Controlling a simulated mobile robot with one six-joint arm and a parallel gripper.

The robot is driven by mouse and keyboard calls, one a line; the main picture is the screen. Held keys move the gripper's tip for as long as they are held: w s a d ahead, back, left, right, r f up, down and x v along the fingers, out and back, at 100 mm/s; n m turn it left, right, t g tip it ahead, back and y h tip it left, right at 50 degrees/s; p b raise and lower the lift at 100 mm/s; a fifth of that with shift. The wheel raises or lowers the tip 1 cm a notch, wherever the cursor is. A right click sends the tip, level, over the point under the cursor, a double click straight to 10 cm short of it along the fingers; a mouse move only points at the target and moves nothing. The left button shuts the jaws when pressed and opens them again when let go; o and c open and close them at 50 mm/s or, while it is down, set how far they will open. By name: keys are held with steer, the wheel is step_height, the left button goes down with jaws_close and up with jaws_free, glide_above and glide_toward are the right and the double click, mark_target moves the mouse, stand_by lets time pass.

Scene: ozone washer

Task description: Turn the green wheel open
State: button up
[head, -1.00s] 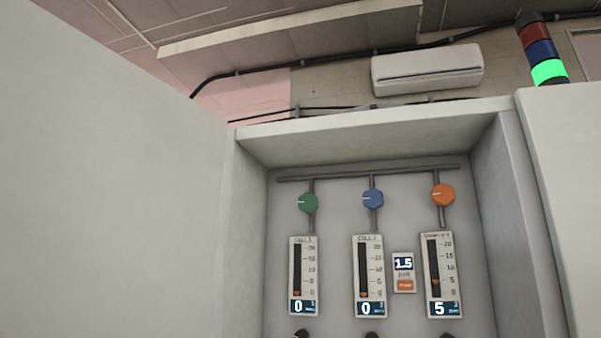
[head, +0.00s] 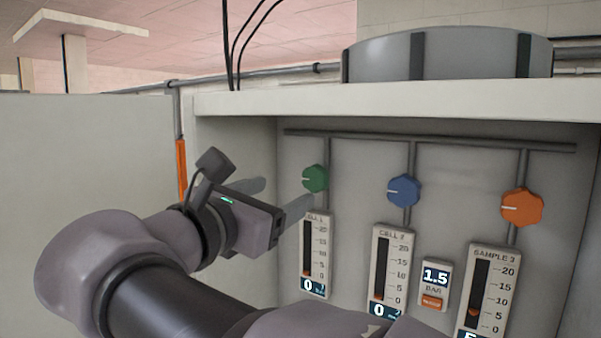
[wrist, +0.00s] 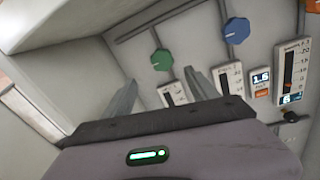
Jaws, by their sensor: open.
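The green wheel (head: 315,179) is a small knob on a vertical pipe at the left of the recessed panel, with a white mark pointing left. It also shows in the wrist view (wrist: 162,60), beyond the fingertips. My gripper (head: 283,193) is open and empty, just left of the green wheel in the head view, with its fingers pointing toward the panel. In the wrist view a gap shows between the fingers and the wheel. The gauge under the green wheel (head: 315,255) reads 0; my gripper partly covers its top left.
A blue wheel (head: 404,191) and an orange wheel (head: 522,207) sit to the right on the same pipework. The cabinet's top edge (head: 400,100) overhangs the panel.

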mark_target(313, 181)
steer(key=p+x, duration=0.2)
steer(key=x, duration=0.9)
steer(key=shift+w+d+r, duration=0.1)
steer(key=shift+w+d, duration=0.45)
steer(key=shift+w, duration=0.05)
steer(key=shift+s+a, duration=0.1)
steer(key=shift+s, duration=0.05)
steer(key=c, duration=1.3)
steer(key=shift+c, duration=0.2)
